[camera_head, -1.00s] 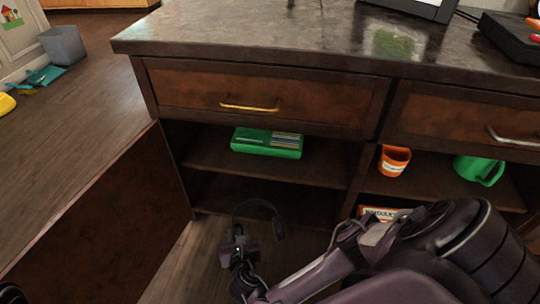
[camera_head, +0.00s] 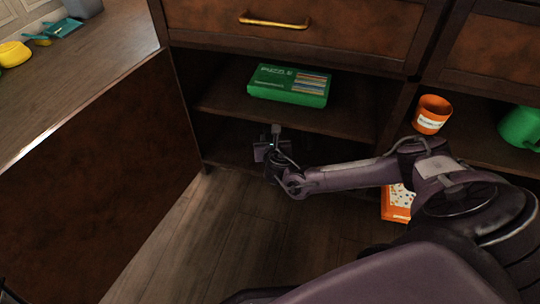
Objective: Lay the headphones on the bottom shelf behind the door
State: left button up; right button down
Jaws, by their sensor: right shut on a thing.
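My right gripper (camera_head: 270,150) is at the opening of the left cabinet's bottom shelf (camera_head: 226,156), below the upper shelf. It is shut on the headphones, which are hardly visible now; the dark gripper and shadow hide them. I cannot tell whether they touch the shelf. The brown cabinet door (camera_head: 100,185) stands wide open on the left.
A green box (camera_head: 288,86) lies on the upper shelf above my gripper. An orange cup (camera_head: 432,114) and a green mug (camera_head: 522,126) stand in the right compartment, with an orange-edged box (camera_head: 397,203) below. Floor between door and arm is clear.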

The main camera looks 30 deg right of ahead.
jog(key=shift+f, duration=0.7)
notch_tip(320, 180, down, 4)
jog(key=b, duration=0.4)
jog(key=shift+w, duration=0.1)
jog(key=shift+d+f+b, duration=0.15)
jog(key=shift+b, duration=0.3)
jog(key=shift+r, duration=0.2)
jog(key=c, duration=1.1)
grip_release()
jog(key=shift+f, duration=0.15)
jog(key=shift+o, duration=0.2)
